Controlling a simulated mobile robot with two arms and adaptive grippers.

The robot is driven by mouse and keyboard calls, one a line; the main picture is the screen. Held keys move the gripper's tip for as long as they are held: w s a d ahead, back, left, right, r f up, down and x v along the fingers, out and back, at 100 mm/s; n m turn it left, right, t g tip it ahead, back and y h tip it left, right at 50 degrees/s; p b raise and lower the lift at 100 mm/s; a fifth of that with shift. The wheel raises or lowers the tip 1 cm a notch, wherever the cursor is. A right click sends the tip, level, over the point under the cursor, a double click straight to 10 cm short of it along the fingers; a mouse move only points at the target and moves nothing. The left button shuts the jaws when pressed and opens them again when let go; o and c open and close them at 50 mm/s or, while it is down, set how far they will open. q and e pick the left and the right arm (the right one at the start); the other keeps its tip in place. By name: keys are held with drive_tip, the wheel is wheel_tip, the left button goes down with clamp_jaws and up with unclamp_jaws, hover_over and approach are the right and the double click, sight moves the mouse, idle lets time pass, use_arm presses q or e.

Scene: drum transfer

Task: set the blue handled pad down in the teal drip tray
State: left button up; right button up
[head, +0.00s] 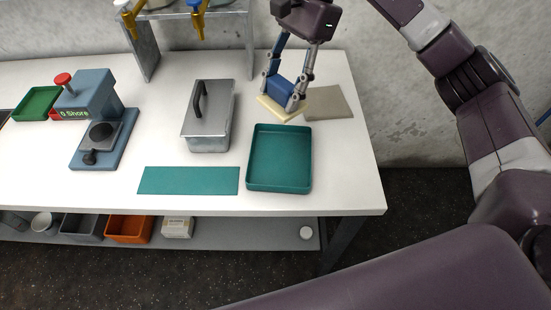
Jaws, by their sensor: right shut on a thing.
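The blue handled pad (282,88) has a blue grip on top and a pale cream base (281,110). My right gripper (285,90) comes down from the top of the head view and is shut on the blue grip. The pad is behind the teal drip tray (309,158), beside a flat grey-beige square; I cannot tell whether its base touches the table. The teal drip tray is empty and stands near the table's right front. My left gripper is not in view.
A lidded metal box (209,128) stands left of the tray. A flat teal mat (188,181) lies at the front edge. The grey-beige square (331,103) lies at right. A blue press (97,110), green tray (38,104) and metal stand (147,48) are farther left.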

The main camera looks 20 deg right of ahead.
wheel_tip(320, 180, down, 15)
drive_tip(key=p, duration=0.4)
drive_tip(key=shift+r, duration=0.2)
drive_tip(key=shift+w+f, duration=0.1)
drive_tip(key=shift+f, duration=0.5)
wheel_tip(320, 180, down, 4)
drive_tip(key=shift+r+p, duration=0.1)
drive_tip(key=shift+p, duration=0.7)
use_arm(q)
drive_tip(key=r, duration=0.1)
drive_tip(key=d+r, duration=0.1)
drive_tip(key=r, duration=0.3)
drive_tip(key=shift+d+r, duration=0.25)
use_arm(e)
drive_tip(key=shift+f+b, duration=0.25)
drive_tip(key=shift+b, duration=0.05)
drive_tip(key=o, duration=1.3)
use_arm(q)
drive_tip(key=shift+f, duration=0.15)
